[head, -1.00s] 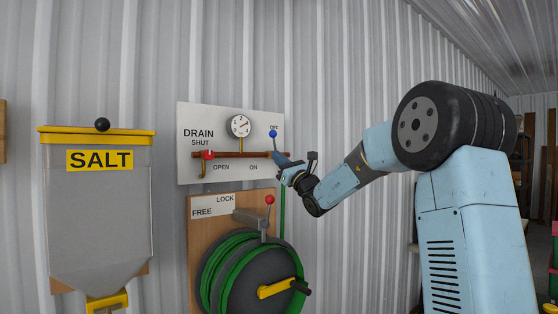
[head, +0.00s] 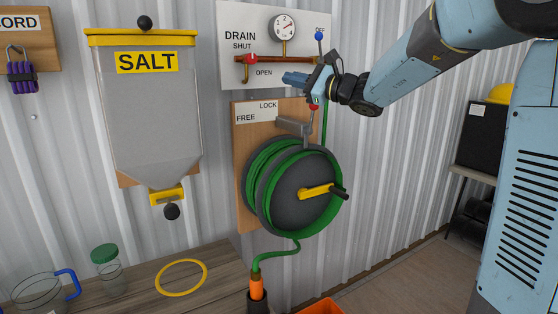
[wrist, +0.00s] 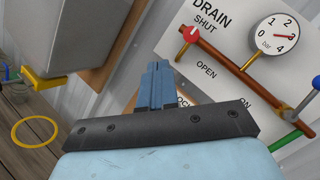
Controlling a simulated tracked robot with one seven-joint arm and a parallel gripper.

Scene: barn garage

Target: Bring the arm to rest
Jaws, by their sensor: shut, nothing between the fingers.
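My gripper (head: 286,79) is shut and empty, its blue fingers pressed together. In the head view it hangs in front of the lower part of the white drain panel (head: 235,50), above the hose reel (head: 290,190). My light blue arm reaches to it from the upper right. In the wrist view the closed fingers (wrist: 158,70) point toward the wall, with the drain panel to their right.
A salt hopper (head: 150,110) hangs on the wall at left. A blue-knobbed lever (head: 319,37) stands upright beside my wrist. Below is a wooden bench (head: 215,265) with a jug (head: 40,292), a jar (head: 108,270) and a yellow ring (head: 181,277). Open floor lies right of the reel.

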